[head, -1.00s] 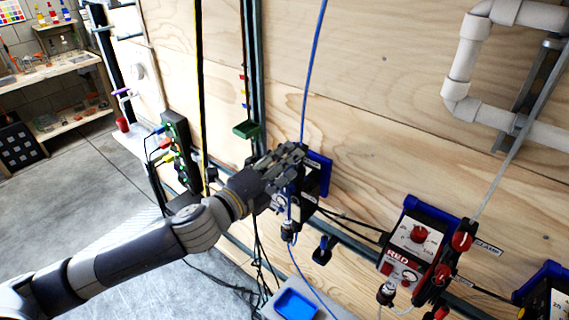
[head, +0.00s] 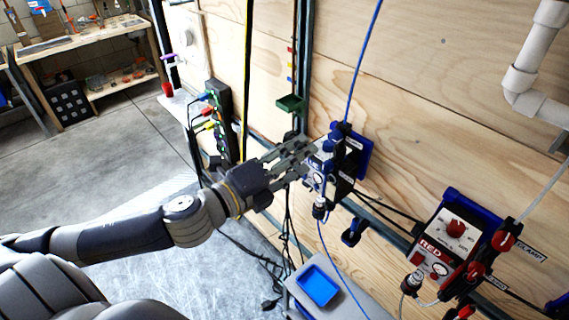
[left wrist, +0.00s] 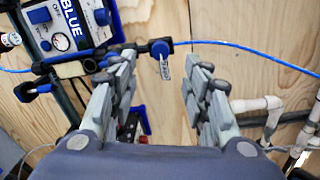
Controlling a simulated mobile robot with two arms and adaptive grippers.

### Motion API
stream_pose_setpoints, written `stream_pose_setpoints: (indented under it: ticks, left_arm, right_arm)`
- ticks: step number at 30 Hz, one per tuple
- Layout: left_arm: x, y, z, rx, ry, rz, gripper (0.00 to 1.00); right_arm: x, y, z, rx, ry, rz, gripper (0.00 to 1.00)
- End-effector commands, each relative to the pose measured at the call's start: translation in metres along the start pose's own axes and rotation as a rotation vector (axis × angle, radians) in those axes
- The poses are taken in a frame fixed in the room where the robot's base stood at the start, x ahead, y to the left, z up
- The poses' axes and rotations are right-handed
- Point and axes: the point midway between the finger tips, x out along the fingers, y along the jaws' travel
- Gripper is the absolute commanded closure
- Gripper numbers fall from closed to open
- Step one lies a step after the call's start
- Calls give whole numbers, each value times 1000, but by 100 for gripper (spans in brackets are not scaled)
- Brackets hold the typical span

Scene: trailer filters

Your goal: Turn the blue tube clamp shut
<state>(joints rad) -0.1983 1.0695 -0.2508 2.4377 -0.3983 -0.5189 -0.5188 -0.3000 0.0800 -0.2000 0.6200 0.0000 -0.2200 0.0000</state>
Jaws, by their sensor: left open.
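In the left wrist view the blue tube clamp (left wrist: 160,49) shows as a dark fitting with a blue knob and a white tag below it, between my open fingers and apparently beyond their tips. The blue tube (left wrist: 255,53) runs from it to the right. The blue-marked control box (left wrist: 68,28) stands at upper left. In the head view my left gripper (head: 302,158) is open and empty beside the blue box (head: 343,172), its fingers partly covering it. The blue tube (head: 361,65) rises above. My right gripper is not in view.
A red control box (head: 447,238) with its own clamp is mounted to the right. A blue tray (head: 317,285) sits on a grey surface below. A green holder (head: 291,103) and a power strip (head: 219,118) are to the left. Dark cables hang under the box.

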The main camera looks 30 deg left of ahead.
Motion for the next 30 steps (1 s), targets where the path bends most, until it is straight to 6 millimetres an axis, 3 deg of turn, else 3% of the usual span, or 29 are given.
stream_pose_setpoints:
  ticks: [12, 30]
  left_arm:
    - [-28, 1, 0, 0, 0, 1, 56]
    - [-31, 0, 0, 1, 0, 0, 56]
  right_arm:
    - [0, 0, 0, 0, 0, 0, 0]
    - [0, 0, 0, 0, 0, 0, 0]
